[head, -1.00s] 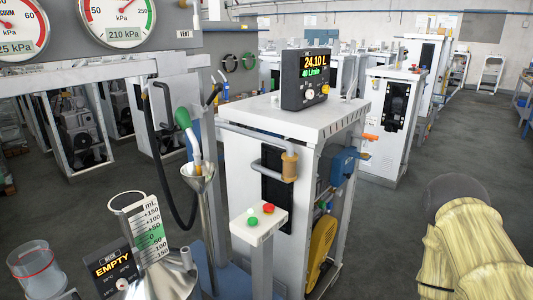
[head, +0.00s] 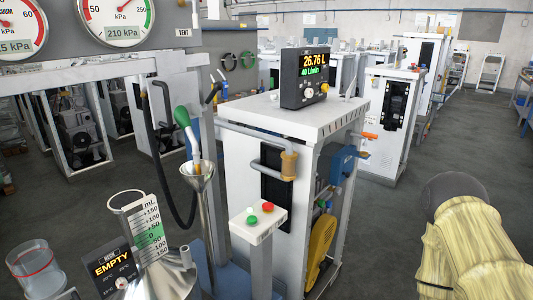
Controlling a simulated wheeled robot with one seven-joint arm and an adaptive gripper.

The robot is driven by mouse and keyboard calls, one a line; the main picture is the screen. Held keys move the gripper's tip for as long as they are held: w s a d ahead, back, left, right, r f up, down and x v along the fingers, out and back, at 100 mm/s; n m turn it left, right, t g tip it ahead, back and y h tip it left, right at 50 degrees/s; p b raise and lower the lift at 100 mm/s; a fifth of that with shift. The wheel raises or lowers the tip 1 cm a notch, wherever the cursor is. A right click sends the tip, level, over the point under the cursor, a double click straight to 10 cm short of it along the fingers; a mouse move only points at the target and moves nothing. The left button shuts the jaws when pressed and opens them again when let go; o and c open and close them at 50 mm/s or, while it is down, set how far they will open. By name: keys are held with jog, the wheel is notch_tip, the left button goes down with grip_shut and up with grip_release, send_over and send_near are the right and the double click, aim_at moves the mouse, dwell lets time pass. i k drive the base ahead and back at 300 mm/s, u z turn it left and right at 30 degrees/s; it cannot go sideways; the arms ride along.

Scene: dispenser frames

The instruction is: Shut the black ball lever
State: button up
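I cannot make out a black ball lever with certainty. A dark curved handle (head: 213,93) stands upright behind the green-handled nozzle (head: 183,118); I cannot tell whether it ends in a ball. The nozzle's spout points down into the steel funnel (head: 197,171). The dispenser cabinet (head: 250,165) carries a black display (head: 304,78) reading 26.76 L and 40 L/min. My gripper is outside the view; only a sleeved part of my arm shows at the lower right.
A pedestal (head: 258,222) with red and green buttons stands before the cabinet. A steel measure (head: 165,270) with a scale, an EMPTY display (head: 113,268) and a clear beaker (head: 35,268) are at the lower left. Floor (head: 395,215) is clear right of the cabinet.

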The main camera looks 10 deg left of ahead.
aim_at(218, 86)
jog(key=z, duration=1)
jog(key=k, duration=1.15)
jog(key=u, duration=1.2)
jog(key=i, duration=0.6)
jog(key=u, duration=0.05)
